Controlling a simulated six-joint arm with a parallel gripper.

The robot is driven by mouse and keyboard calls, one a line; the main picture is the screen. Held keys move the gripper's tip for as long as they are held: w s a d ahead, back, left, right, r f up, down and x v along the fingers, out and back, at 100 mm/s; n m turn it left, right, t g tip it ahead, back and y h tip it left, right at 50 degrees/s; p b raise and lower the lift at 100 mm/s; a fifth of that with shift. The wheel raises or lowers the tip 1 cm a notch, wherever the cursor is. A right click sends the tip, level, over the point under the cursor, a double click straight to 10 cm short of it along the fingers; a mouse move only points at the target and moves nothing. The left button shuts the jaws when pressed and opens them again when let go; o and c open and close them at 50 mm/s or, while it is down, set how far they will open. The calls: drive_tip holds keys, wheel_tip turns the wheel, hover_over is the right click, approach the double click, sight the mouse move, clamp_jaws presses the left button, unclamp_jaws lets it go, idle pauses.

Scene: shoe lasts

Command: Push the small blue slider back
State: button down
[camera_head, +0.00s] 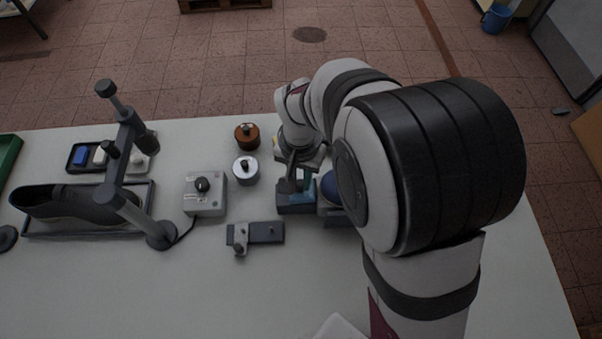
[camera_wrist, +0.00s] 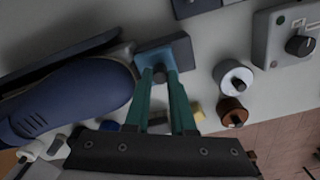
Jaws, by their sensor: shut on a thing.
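The small blue slider (camera_head: 304,195) sits on a dark base block (camera_head: 290,209) near the middle of the table, left of my arm. In the wrist view the slider (camera_wrist: 150,55) shows as a blue plate at one end of the dark base (camera_wrist: 183,48). My gripper (camera_wrist: 160,76) reaches down to it with two green fingers. The fingertips are shut on a small grey knob at the slider. In the head view my gripper (camera_head: 301,183) is partly hidden by my arm.
A dark blue shoe-shaped last (camera_wrist: 75,97) lies close beside the slider. A silver round pot (camera_head: 245,169), a brown one (camera_head: 246,136) and a grey box with a black knob (camera_head: 205,193) stand left. Another dark rail with a grey piece (camera_head: 265,232) lies in front.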

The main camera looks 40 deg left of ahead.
drive_tip(key=shift+s+a, duration=1.2)
drive_tip(key=c, duration=0.8)
unclamp_jaws()
drive_tip(key=shift+o, duration=0.2)
wheel_tip(320, 180, up, 16)
